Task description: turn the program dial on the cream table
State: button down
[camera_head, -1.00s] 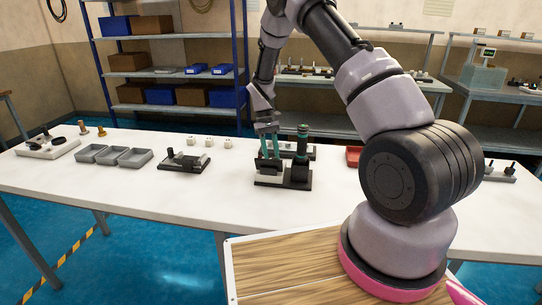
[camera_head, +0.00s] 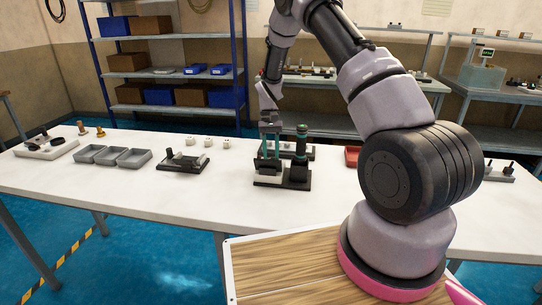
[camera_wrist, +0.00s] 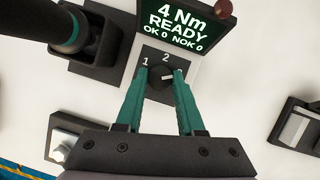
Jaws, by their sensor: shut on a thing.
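The program dial (camera_wrist: 160,79) is a small dark knob on a dark plate marked 1 and 2, with a third mark hidden behind a finger. It shows in the wrist view below a screen (camera_wrist: 180,20) reading "4 Nm READY OK 0 NOK 0". My gripper (camera_wrist: 161,77) has its two green fingers on either side of the dial, shut on it. In the head view my gripper (camera_head: 270,155) points down at the station (camera_head: 268,181) on the cream table (camera_head: 225,207). The dial itself is hidden there.
A dark upright tool with a green band (camera_head: 301,140) stands close to the right of my gripper. Grey trays (camera_head: 112,156), a black fixture (camera_head: 183,163) and several white blocks (camera_head: 208,142) lie to the left. A red bin (camera_head: 353,156) is to the right.

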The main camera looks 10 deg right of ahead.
jog(key=c, duration=0.5)
grip_release()
jog(key=v, duration=1.1)
jog(key=shift+f, duration=0.1)
